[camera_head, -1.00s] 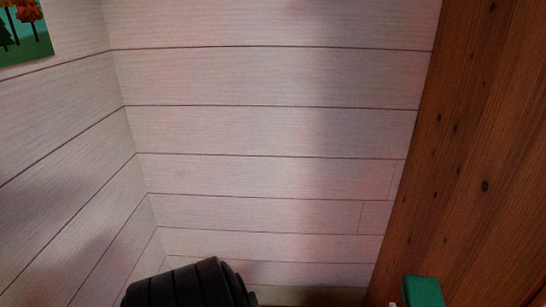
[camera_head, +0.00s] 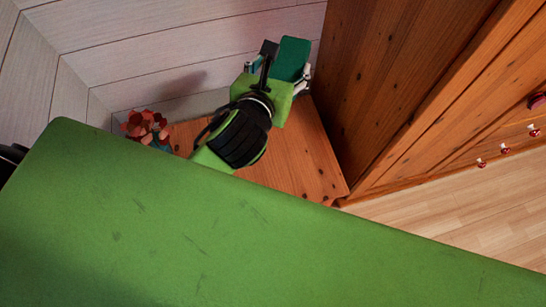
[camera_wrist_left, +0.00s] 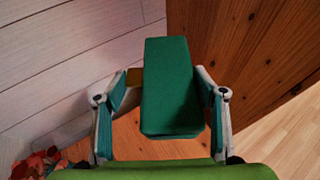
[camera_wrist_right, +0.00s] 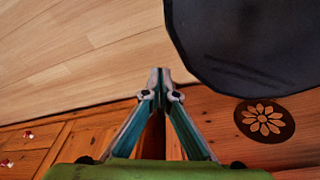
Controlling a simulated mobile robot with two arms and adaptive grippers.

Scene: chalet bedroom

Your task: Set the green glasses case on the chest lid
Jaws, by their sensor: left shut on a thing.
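The green glasses case (camera_head: 291,55) is held in my left gripper (camera_head: 286,74), high in the middle of the head view. In the left wrist view the case (camera_wrist_left: 172,88) stands out between the two fingers, which are shut on it. Below the case is a wooden top (camera_head: 302,150), partly hidden by my arm; I cannot tell for certain that it is the chest lid. The case looks raised above that top. My right gripper (camera_wrist_right: 161,80) shows only in the right wrist view, its fingertips together with nothing seen between them.
Red flowers (camera_head: 146,126) stand at the wooden top's left. A tall wooden panel (camera_head: 390,80) rises just right of the case, and a pale plank wall (camera_head: 180,45) stands behind. Wood with a dark flower emblem (camera_wrist_right: 264,120) lies near my right gripper. Pale floor (camera_head: 460,220) is open at right.

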